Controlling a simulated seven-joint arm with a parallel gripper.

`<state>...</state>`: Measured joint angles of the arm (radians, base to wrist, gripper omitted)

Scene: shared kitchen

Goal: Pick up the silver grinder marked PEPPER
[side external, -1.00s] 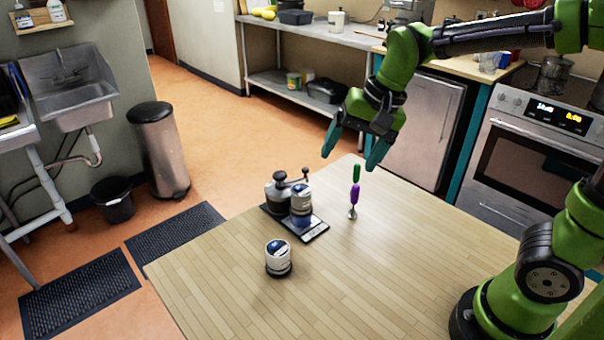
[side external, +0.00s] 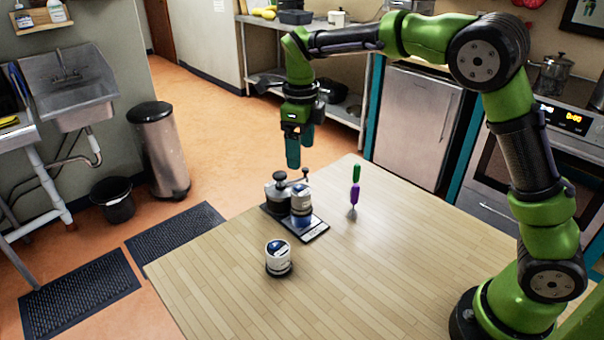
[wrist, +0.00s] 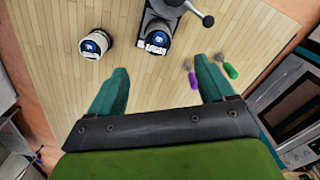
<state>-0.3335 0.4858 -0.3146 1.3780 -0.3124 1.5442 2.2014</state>
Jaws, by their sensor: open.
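Two short pale canisters with blue labels stand upright. One canister (side external: 278,259) stands alone on the wooden table, and it also shows in the wrist view (wrist: 95,43). The other canister (side external: 302,202) stands on a dark flat scale (side external: 315,233), beside a dark hand-crank grinder (side external: 278,193); it shows in the wrist view too (wrist: 157,38). The lettering is too small to read, so I cannot tell which is marked PEPPER. My gripper (side external: 299,158) is open and empty, pointing down above the hand-crank grinder and apart from everything. The wrist view shows its spread fingers (wrist: 160,66).
Two small utensils, one with a purple handle (side external: 354,193) and one with a green handle (side external: 357,170), are right of the scale. The wooden table (side external: 390,270) is clear in front and to the right. A bin and sink are beyond it at left.

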